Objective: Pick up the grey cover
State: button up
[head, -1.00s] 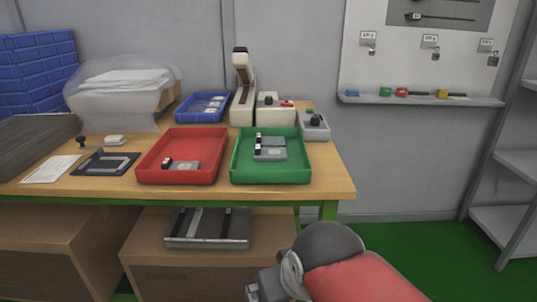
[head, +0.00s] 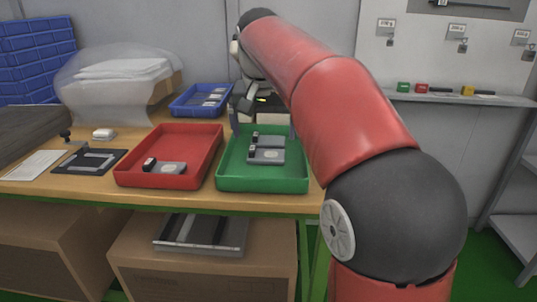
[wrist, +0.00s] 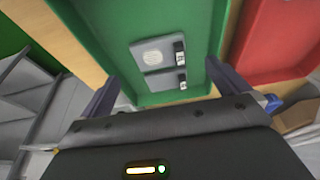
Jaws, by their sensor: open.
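A blue tray (head: 184,112) with grey parts stands behind the trays. A black plate (head: 78,162) and white paper (head: 32,165) lie at left beside a large bagged bundle (head: 95,97).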

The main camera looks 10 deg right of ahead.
aim_at(266, 154)
jog(key=x, duration=0.7)
jog(key=shift+w+d+b, duration=0.2)
jog(key=shift+w+b, duration=0.1)
jog(key=shift+r, duration=0.1)
jog(key=shift+c, duration=0.4)
jog(key=c, duration=0.8)
jog(key=shift+r, duration=0.1)
